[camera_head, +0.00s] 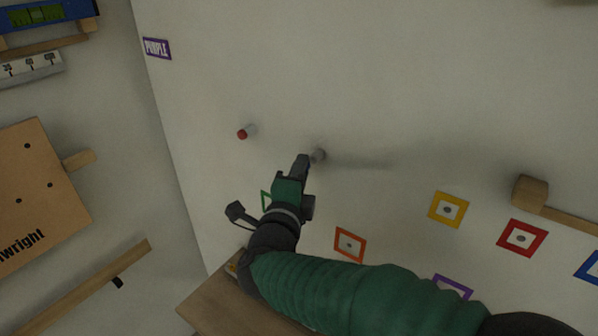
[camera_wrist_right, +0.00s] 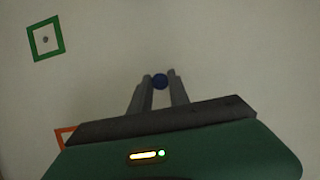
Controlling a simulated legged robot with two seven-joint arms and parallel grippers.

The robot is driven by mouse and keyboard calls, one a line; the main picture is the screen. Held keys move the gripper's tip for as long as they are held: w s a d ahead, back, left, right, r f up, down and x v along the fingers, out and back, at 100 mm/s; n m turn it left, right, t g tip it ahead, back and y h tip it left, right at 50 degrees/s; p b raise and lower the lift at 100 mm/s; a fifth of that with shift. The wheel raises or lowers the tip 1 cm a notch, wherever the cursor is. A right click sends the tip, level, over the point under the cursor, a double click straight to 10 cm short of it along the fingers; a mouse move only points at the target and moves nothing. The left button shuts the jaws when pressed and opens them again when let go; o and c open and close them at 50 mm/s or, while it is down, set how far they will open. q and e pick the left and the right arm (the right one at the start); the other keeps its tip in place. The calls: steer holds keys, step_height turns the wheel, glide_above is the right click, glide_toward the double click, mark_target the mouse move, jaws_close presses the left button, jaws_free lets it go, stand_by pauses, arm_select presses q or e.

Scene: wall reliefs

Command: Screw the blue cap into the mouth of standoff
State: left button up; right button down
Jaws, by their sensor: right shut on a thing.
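A grey standoff (camera_head: 318,155) sticks out from the pale wall in the middle of the head view. My right gripper (camera_head: 305,160) is at this standoff, with its fingertips beside or touching it. In the right wrist view, the fingers (camera_wrist_right: 160,84) are shut on the round blue cap (camera_wrist_right: 160,81), which shows between their tips. The cap cannot be made out in the head view. The standoff's mouth is hidden, so I cannot tell how deep the cap sits in it. My left gripper is out of view.
Another standoff with a red end (camera_head: 243,134) juts from the wall to the upper left. Coloured square frames, among them orange (camera_head: 349,245), yellow (camera_head: 448,210) and red (camera_head: 522,238), lie flat on the wall.

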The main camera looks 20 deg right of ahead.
steer(key=shift+w+d, duration=0.35)
steer(key=shift+d, duration=0.1)
steer(key=shift+s+a+b, duration=0.2)
steer(key=shift+a+b, duration=0.05)
steer(key=shift+b, duration=0.15)
stand_by(0.4)
steer(key=shift+s+b, duration=0.1)
steer(key=shift+b, duration=0.2)
stand_by(0.4)
stand_by(0.6)
steer(key=shift+b, duration=0.4)
